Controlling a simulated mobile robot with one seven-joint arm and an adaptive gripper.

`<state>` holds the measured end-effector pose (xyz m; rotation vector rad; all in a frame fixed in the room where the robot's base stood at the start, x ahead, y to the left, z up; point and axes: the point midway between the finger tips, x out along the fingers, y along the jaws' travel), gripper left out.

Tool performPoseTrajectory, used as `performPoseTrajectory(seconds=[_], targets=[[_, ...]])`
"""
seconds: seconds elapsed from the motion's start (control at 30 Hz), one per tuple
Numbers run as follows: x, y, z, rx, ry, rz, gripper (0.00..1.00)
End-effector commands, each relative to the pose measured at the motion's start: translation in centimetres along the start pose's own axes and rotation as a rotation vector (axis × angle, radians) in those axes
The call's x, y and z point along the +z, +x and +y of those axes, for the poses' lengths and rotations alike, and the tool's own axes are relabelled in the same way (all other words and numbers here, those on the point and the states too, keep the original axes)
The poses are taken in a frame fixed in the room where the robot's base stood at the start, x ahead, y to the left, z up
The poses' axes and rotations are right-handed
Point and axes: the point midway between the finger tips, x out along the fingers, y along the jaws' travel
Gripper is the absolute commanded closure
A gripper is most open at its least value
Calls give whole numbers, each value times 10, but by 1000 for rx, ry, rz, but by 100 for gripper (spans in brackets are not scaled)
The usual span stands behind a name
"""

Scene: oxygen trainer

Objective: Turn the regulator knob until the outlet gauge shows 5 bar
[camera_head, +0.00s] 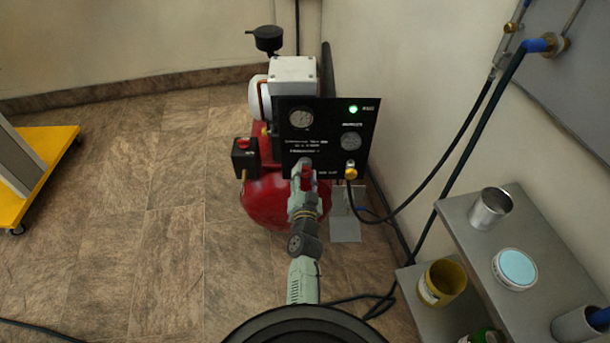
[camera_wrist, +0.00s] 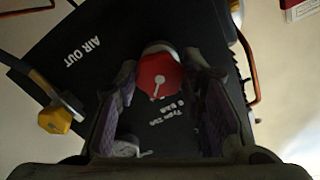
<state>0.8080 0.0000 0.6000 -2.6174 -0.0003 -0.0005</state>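The regulator knob is a red, faceted knob with a white pointer mark (camera_wrist: 158,80), on the dark panel in the wrist view. My gripper (camera_wrist: 160,66) has one finger on each side of the knob, with narrow gaps that seem to show; contact is unclear. In the head view my gripper (camera_head: 304,166) is at the lower front of the black panel (camera_head: 327,107) and mostly covers the knob. The panel carries an upper left gauge (camera_head: 301,118) and a right gauge (camera_head: 351,141). Their needles and labels are too small to read.
A brass outlet (camera_head: 351,172) with a black hose sits right of my gripper; its yellow fitting (camera_wrist: 55,120) is left in the wrist view. A red tank (camera_head: 265,205) stands below. A grey shelf (camera_head: 530,235) with cans is at right.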

Motion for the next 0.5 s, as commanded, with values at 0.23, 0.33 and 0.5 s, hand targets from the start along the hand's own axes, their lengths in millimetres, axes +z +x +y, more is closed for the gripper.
performPoseTrajectory(seconds=[0.23, 0.33, 0.5], targets=[[0, 0, 0, 0, -1, 1, 47], [0, 0, 0, 0, -1, 0, 45], [0, 0, 0, 0, -1, 0, 45]])
